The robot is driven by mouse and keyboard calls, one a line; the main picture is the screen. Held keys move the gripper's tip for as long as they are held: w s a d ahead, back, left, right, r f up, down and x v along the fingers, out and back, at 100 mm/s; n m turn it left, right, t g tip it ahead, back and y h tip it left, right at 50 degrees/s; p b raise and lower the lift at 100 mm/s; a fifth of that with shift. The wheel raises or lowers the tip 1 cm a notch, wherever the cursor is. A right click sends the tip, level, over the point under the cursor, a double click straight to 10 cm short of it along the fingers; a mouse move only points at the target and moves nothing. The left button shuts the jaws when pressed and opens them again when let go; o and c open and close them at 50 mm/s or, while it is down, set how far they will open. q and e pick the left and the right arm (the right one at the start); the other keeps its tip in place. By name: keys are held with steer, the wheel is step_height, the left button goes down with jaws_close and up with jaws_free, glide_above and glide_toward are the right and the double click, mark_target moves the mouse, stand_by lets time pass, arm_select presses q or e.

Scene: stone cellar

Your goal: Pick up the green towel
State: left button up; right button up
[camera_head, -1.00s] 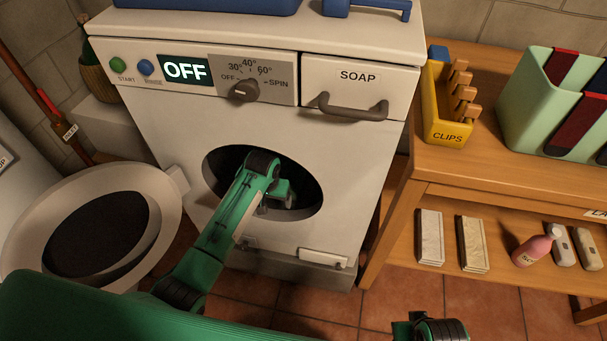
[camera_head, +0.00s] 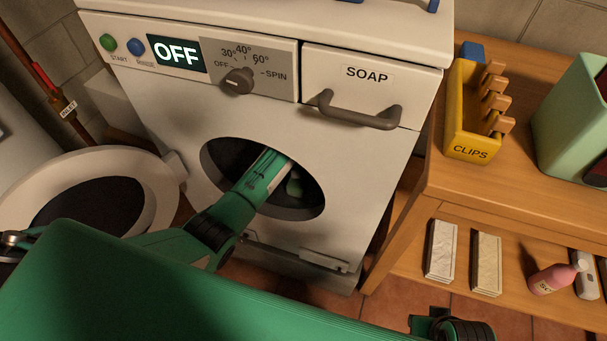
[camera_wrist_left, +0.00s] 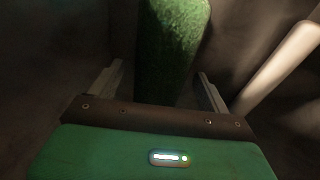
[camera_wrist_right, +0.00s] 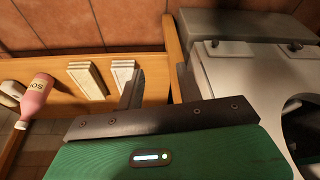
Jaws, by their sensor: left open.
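The green towel (camera_wrist_left: 172,45) shows in the left wrist view as a fuzzy upright strip inside the dark drum. My left gripper (camera_wrist_left: 160,70) is open, its two fingers on either side of the towel's lower part with gaps visible; I cannot tell whether they touch it. In the head view my left arm reaches through the round door opening of the washing machine (camera_head: 375,170), and the gripper is mostly hidden inside. My right gripper (camera_wrist_right: 160,85) is empty, fingers apart, facing the floor and shelf beside the machine.
The washer's round door (camera_head: 155,170) stands open at left. The soap drawer handle (camera_head: 360,112) juts out above the opening.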

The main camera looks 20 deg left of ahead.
arm_select(q)
steer(key=shift+f, duration=0.55)
steer(key=c, duration=1.1)
steer(key=shift+r, duration=0.15)
